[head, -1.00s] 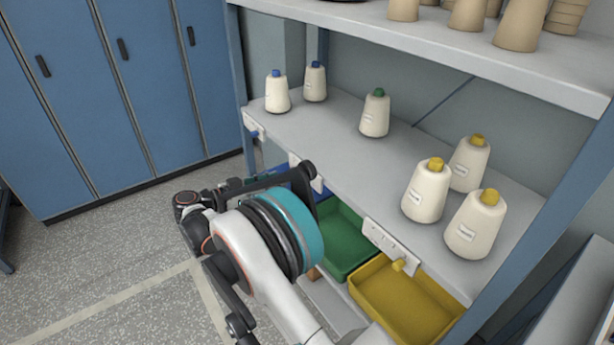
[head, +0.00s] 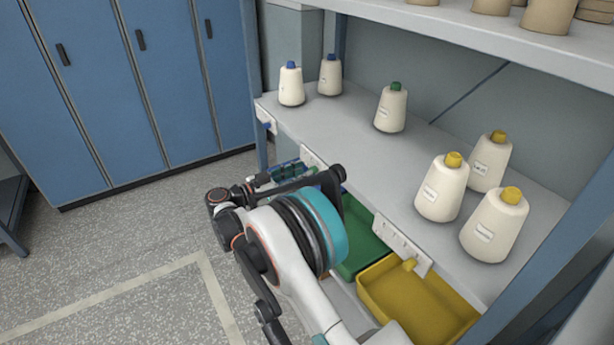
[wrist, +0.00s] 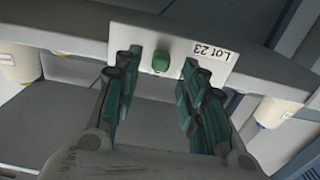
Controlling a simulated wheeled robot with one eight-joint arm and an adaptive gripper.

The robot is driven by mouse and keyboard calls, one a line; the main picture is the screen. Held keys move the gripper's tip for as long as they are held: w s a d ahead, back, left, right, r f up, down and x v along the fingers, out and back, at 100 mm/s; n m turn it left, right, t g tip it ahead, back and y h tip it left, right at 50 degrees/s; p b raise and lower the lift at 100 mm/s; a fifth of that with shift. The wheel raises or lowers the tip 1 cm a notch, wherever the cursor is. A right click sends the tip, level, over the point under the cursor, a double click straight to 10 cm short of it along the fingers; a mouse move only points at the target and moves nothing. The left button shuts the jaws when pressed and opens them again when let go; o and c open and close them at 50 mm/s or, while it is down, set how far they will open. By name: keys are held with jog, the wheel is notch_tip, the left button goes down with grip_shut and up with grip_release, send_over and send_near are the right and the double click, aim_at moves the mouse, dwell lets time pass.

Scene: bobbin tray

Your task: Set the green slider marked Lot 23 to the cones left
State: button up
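The green slider (wrist: 161,60) is a small green knob on a white plate (wrist: 205,45) marked Lot 23, which appears upside down in the wrist view. My gripper (wrist: 160,80) is open, one finger on each side of the knob, with gaps visible on both sides. In the head view my gripper (head: 286,172) is at the shelf's front edge, by the middle plate (head: 313,158); my arm hides the knob there. One green-topped cone (head: 391,108) stands on the shelf behind. The plate's scale is not readable.
Two blue-topped cones (head: 291,85) stand left and three yellow-topped cones (head: 442,188) right on the shelf (head: 340,130). A blue slider (head: 267,126) and a yellow slider (head: 409,264) flank the middle plate. Green (head: 362,244) and yellow (head: 420,305) trays lie below. Floor at left is clear.

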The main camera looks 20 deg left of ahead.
jog(key=shift+b+x, duration=0.3)
jog(key=shift+x, duration=1.15)
grip_shut()
jog(key=shift+r, duration=0.1)
